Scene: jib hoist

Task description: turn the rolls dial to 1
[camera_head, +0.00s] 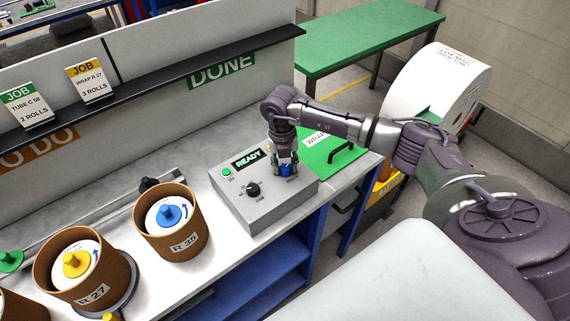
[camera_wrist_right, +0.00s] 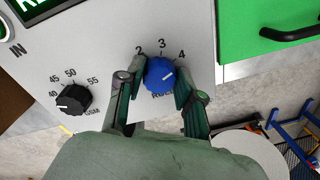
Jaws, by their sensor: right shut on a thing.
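A grey control box (camera_head: 245,212) stands on the bench with a lit READY display (camera_head: 247,158). My right gripper (camera_head: 286,166) reaches down over the right part of the box. In the right wrist view, my right gripper (camera_wrist_right: 158,92) has a finger on each side of the blue rolls dial (camera_wrist_right: 160,76) and is shut on it. The numbers 2, 3 and 4 show above the dial; a 1 is not visible. A white mark shows on the dial face, but which number it points to is unclear. The dial's blue also shows in the head view (camera_head: 287,171). My left gripper is not in view.
A black dial (camera_wrist_right: 73,99) marked 40 to 55 sits beside the blue one. A green button (camera_head: 226,171) is at the box's left. Brown tubs (camera_head: 171,238) stand left of the box; a green panel with a black handle (camera_head: 341,153) lies right of it.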

